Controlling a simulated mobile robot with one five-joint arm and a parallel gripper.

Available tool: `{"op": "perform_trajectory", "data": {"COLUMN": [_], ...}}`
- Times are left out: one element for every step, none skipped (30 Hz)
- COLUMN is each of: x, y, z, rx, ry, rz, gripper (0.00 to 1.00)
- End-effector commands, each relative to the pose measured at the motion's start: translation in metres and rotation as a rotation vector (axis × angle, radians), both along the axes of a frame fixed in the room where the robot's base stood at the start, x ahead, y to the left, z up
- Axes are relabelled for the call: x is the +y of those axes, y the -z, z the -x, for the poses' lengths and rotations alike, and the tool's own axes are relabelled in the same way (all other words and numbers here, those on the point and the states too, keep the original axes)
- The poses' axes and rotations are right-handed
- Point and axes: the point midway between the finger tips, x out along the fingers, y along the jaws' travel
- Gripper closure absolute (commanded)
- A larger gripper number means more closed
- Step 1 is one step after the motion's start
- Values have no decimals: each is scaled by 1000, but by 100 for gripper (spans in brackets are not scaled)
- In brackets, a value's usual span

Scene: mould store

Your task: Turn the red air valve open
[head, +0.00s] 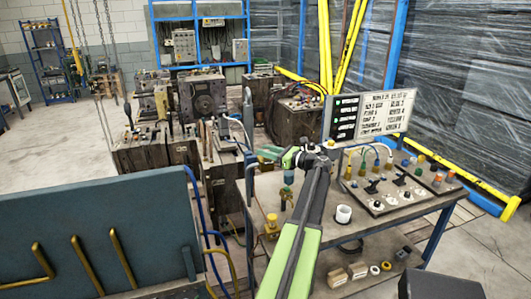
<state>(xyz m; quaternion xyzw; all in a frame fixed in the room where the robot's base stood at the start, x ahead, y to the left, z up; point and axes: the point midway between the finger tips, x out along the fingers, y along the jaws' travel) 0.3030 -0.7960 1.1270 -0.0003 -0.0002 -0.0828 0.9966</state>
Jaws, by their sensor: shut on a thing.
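My green and black arm reaches up from the bottom of the head view over the steel bench (312,265). My gripper (264,154) is at its far end, pointing left over the bench's back left edge. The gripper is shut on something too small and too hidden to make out. I cannot make out a red air valve; my arm covers part of the bench.
A control panel (385,190) with knobs and a display board (370,115) stand on the right. A white cup (343,214) is beside my arm. Open floor (60,155) lies at left.

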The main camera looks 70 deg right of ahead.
Motion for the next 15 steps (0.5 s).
{"op": "perform_trajectory", "data": {"x": [-3, -3, -3, -2, -2, -2, -2, -1, -1, -1, -1, -1, 0, 0, 0], "y": [0, 0, 0, 0, 0, 0, 0, 0, 0, 0, 0, 0, 0, 0, 0], "z": [0, 0, 0, -1, -1, -1, -1, -1, -1, -1, -1, -1, -1, -1, -1], "rx": [-1, -1, -1, -1, -1, -1, -1, -1, -1, -1, -1, -1, -1, -1, -1], "ry": [-15, -25, -37, -45, -52, -59, -64, -68, -72, -75, -77, -78, -79, -79, -79], "rz": [0, 0, 0, 0, 0, 0, 0, 0, 0, 0, 0, 0, 0, 0, 0], "gripper": [100, 100, 100, 100, 100, 100, 100, 100, 100, 100, 100, 100, 100, 100, 100]}}
